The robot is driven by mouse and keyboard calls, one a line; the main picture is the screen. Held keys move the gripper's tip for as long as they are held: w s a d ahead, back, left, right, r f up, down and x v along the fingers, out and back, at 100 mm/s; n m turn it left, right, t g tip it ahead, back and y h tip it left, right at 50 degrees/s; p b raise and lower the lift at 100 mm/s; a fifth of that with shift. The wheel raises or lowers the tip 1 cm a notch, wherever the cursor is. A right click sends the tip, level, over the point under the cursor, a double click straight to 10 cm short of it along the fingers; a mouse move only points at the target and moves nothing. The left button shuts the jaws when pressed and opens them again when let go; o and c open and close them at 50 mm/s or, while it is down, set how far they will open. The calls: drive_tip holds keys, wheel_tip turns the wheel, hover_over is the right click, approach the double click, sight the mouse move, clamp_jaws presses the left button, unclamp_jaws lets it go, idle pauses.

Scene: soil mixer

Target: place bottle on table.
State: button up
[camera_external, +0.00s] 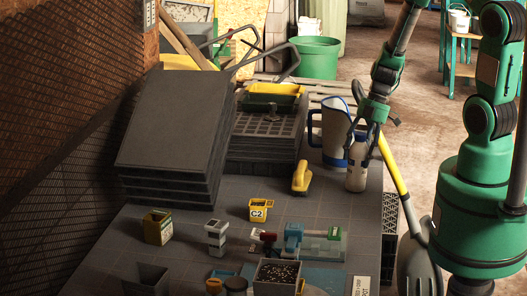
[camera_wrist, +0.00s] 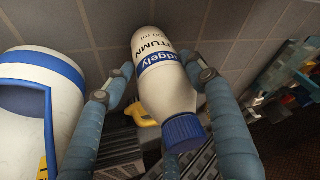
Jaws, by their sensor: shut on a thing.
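A white bottle with a blue label band (camera_external: 357,168) is upright at the right side of the grey table (camera_external: 200,262). My gripper (camera_external: 364,135) reaches down from above, its fingers around the bottle's upper part. In the wrist view the bottle (camera_wrist: 163,88) lies between both fingers, its blue cap toward the camera and its base toward the tiled table top (camera_wrist: 90,28). The base looks at or very near the surface; I cannot tell whether it touches.
A large white-and-blue jug (camera_external: 334,132) stands just left of the bottle. A yellow-handled tool (camera_external: 301,178) lies further left. Black trays (camera_external: 265,140) are behind, and a yellow C2 pot (camera_external: 260,211) is nearer. A shovel (camera_external: 394,170) leans beyond the right edge.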

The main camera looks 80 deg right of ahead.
drive_tip(key=shift+f, duration=0.1)
idle(0.3)
drive_tip(key=o, duration=1.7)
drive_tip(key=shift+o, duration=0.2)
drive_tip(key=p+v, duration=0.2)
drive_tip(key=v, duration=1)
drive_tip(key=shift+a, duration=0.1)
